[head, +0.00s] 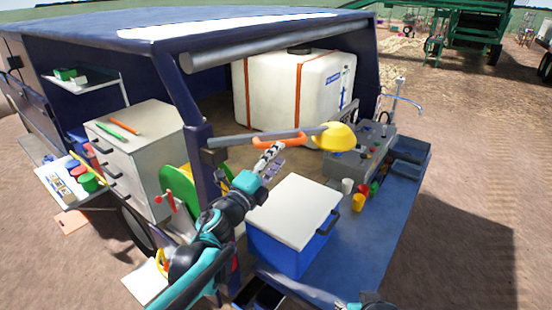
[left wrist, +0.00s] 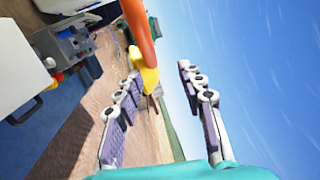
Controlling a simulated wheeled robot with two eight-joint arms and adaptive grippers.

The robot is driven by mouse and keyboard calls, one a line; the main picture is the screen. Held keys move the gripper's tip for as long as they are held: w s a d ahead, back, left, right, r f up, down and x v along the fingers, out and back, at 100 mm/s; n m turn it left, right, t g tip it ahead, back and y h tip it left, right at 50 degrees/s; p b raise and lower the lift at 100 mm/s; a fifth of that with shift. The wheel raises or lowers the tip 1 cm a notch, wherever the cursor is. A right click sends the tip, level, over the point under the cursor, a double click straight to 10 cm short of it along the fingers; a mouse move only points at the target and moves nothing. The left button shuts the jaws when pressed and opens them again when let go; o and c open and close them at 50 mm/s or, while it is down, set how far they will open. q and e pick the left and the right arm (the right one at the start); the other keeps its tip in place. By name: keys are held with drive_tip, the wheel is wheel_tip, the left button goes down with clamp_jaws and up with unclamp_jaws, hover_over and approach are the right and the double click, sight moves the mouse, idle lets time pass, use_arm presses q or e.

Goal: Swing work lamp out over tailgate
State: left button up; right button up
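The work lamp has a grey arm (head: 235,138) on the van's corner post, an orange grip (head: 281,141) and a yellow head (head: 337,137). The lamp's head points right, over the tailgate (head: 385,210) side. My left gripper (head: 270,160) is just below the orange grip in the head view. In the left wrist view its fingers (left wrist: 160,105) are spread wide with nothing between them. There the orange grip (left wrist: 138,20) and yellow head (left wrist: 148,75) show beyond the fingers, at upper left. I cannot tell whether a finger touches the grip.
A blue cooler with a white lid (head: 295,208) stands below the left gripper. Coloured cups (head: 358,202) and a grey control box (head: 362,155) are on the tailgate. A white tank (head: 290,90) sits inside the van. Drawers (head: 135,160) are at left.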

use_arm(q)
drive_tip(key=v, duration=1.2)
